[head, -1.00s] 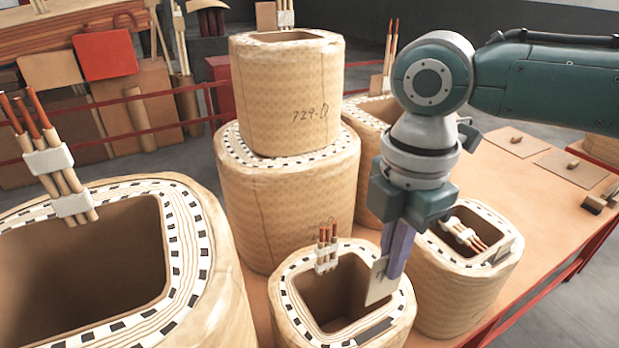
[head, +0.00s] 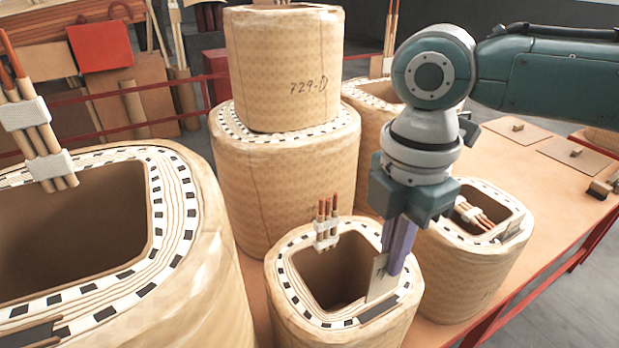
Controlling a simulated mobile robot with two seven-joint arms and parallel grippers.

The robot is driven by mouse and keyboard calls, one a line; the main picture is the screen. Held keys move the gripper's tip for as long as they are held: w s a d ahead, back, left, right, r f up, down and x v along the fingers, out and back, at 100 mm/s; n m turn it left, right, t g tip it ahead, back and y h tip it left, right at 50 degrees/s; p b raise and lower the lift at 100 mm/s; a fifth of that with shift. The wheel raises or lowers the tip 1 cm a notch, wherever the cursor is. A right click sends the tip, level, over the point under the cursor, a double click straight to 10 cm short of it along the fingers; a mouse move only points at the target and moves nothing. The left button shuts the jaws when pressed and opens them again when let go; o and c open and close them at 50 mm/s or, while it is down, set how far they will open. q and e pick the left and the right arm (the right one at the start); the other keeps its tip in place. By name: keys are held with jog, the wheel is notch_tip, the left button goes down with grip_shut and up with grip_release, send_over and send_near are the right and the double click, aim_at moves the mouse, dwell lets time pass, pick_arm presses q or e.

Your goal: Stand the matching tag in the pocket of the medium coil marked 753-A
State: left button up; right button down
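My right gripper (head: 398,262) is shut on a thin beige tag (head: 379,278), held upright over the right front part of a small front coil (head: 340,325). The tag's lower edge lies just above a dark strip (head: 377,309) on that coil's rim in the picture; I cannot tell if they touch. Dark marks show on the tag but are too small to read. No 753-A marking is readable on any coil. A stacked coil (head: 290,60) behind reads 729-D. My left gripper is not in view.
A large coil (head: 200,290) fills the left, with upright leads (head: 40,140). Upright leads (head: 326,220) also stand on the front coil's back rim. Another coil (head: 465,270) stands close right of the gripper. Flat plates (head: 575,157) lie on the right of the table (head: 545,205).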

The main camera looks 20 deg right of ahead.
aim_at(382, 294)
jog(key=shift+f+b, duration=1.55)
jog(key=shift+f, duration=0.05)
jog(key=shift+f+b, duration=1.05)
jog(key=shift+f, duration=0.95)
jog(key=c, duration=1)
grip_release()
jog(key=shift+r, duration=0.1)
notch_tip(382, 294, up, 10)
jog(key=shift+f+p, duration=0.1)
jog(key=shift+p, duration=0.5)
